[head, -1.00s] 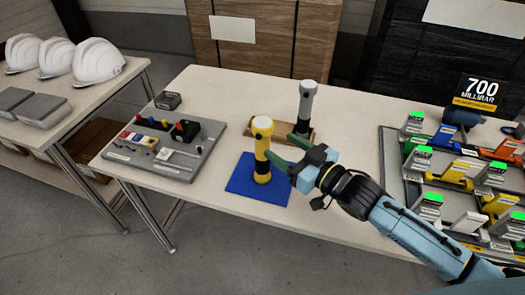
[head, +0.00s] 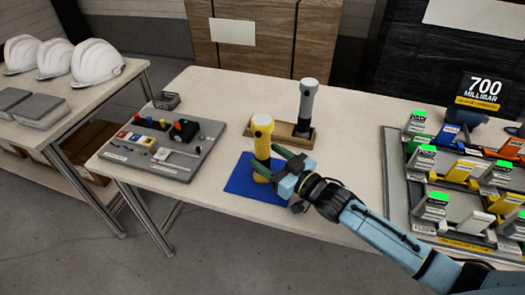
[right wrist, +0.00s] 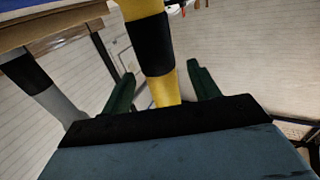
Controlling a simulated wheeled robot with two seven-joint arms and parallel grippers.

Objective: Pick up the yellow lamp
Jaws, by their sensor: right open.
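The yellow lamp (head: 262,135) stands upright on a blue mat (head: 240,180) near the front of the table. In the right wrist view the lamp (right wrist: 151,45), yellow with a black band, lies between two green fingers. My right gripper (head: 266,163) is open, with its fingers either side of the lamp's lower body. Whether the fingers touch the lamp I cannot tell. My left gripper is not in view.
A grey lamp (head: 306,105) stands in a wooden holder (head: 284,134) just behind. A grey panel with knobs (head: 172,165) lies to the left. A rack of coloured parts (head: 395,190) fills the right. White helmets (head: 97,60) sit on another table.

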